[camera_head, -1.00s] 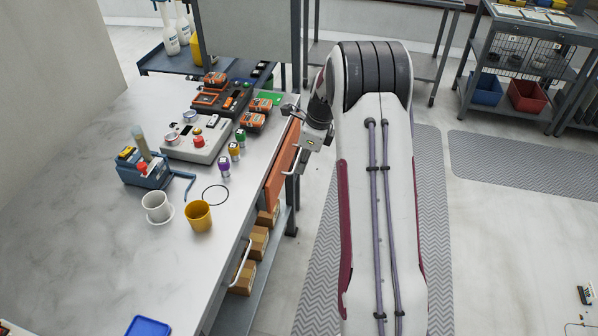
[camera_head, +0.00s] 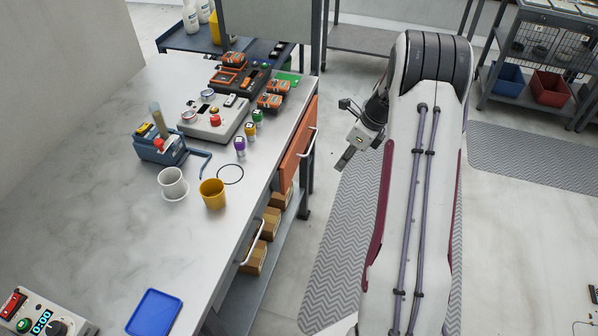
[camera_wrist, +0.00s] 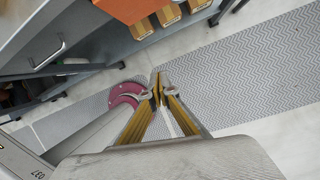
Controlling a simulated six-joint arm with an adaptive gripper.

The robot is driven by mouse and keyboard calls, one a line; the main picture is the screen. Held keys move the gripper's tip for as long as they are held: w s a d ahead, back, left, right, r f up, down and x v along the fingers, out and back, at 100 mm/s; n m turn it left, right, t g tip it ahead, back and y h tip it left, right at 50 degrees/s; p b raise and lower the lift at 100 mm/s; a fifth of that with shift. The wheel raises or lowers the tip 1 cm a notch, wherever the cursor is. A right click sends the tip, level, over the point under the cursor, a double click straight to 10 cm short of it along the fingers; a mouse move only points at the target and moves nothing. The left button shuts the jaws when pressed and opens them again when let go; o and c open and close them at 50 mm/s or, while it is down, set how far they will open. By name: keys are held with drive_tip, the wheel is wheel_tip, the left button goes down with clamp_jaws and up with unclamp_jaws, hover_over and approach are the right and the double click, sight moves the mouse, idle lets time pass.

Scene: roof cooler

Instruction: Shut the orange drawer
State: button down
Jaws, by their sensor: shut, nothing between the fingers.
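The orange drawer (camera_head: 298,141) is under the right edge of the workbench, with a pale bar handle (camera_head: 307,143) on its front. Part of the orange drawer (camera_wrist: 124,8) shows at the top edge of the wrist view. My gripper (camera_head: 345,160) is right of the drawer, apart from it, over the floor. In the wrist view my gripper's fingertips (camera_wrist: 160,90) are together with nothing held between them.
The workbench (camera_head: 90,215) carries a yellow cup (camera_head: 213,193), a white cup (camera_head: 172,183), a blue tray (camera_head: 154,312) and several devices. Cardboard boxes (camera_head: 255,257) sit on the shelf below, near another bar handle (camera_head: 252,243). The floor (camera_head: 325,237) right of the bench is clear.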

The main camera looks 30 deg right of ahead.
drive_tip(key=a+n+t+y, duration=0.1)
drive_tip(key=t, duration=0.1)
drive_tip(key=a+n+t+y, duration=0.1)
drive_tip(key=t+y, duration=0.1)
drive_tip(key=shift+w+f+n, duration=0.15)
drive_tip(key=shift+n, duration=0.15)
idle(0.4)
drive_tip(key=shift+a+f, duration=0.1)
approach(289, 177)
wheel_tip(289, 177, down, 4)
drive_tip(key=shift+w+a+f, duration=0.2)
drive_tip(key=shift+w+a, duration=1.2)
